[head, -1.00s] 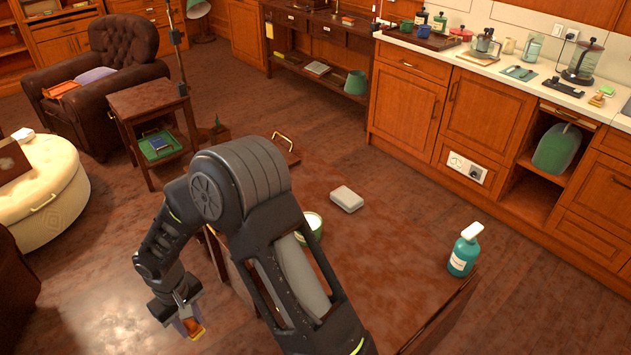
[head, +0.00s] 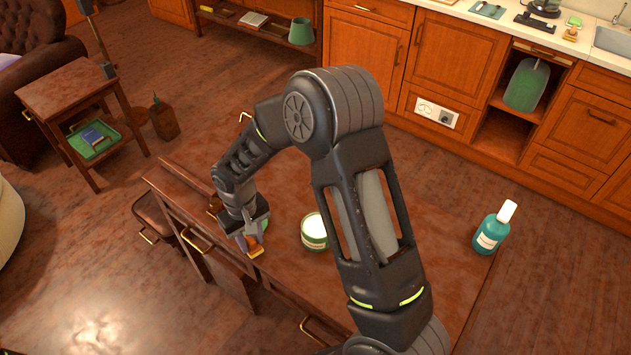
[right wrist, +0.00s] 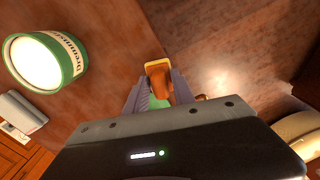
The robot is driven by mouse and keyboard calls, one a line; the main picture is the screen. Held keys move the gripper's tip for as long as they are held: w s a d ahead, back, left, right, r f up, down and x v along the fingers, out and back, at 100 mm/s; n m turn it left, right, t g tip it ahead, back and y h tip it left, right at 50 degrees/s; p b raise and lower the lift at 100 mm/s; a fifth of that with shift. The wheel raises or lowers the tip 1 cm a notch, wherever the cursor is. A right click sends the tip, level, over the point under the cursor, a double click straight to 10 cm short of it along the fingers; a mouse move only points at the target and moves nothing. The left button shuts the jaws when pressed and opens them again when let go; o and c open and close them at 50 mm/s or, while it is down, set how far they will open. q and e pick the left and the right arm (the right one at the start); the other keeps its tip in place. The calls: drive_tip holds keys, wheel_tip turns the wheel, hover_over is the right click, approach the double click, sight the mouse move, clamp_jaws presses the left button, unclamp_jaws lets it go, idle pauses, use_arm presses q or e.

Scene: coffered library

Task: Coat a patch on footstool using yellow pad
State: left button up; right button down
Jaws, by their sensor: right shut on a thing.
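In the right wrist view the pad (right wrist: 156,64) shows as a yellow edge beyond the handle, between the fingers. A green tin (head: 314,240) with white contents stands open on the desk, right of the gripper; it also shows in the right wrist view (right wrist: 67,62). The cream footstool (head: 8,215) is cut off at the left edge of the head view. My left gripper is out of view.
A small side table (head: 70,92) stands at upper left. Floor between footstool and desk is open.

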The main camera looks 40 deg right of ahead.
drive_tip(key=shift+r, duration=0.1)
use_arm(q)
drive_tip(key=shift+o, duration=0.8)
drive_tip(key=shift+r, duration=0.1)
use_arm(e)
drive_tip(key=shift+d, duration=0.1)
use_arm(q)
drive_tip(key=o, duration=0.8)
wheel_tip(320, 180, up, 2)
drive_tip(key=p, duration=0.2)
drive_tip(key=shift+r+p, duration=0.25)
drive_tip(key=shift+p, duration=0.15)
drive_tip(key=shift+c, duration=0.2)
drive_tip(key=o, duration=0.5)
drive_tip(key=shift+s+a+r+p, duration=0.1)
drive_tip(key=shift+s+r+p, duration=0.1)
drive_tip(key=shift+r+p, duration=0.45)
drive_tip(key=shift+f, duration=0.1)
use_arm(e)
drive_tip(key=s+d+r+m, duration=0.3)
drive_tip(key=d+r+m, duration=0.2)
drive_tip(key=d+m, duration=0.2)
drive_tip(key=s+d+r+m, duration=0.3)
drive_tip(key=d+r+m, duration=0.2)
drive_tip(key=d+m, duration=0.2)
drive_tip(key=shift+s+d+r+m, duration=0.3)
drive_tip(key=shift+s+d+r, duration=0.1)
drive_tip(key=shift+d, duration=0.3)
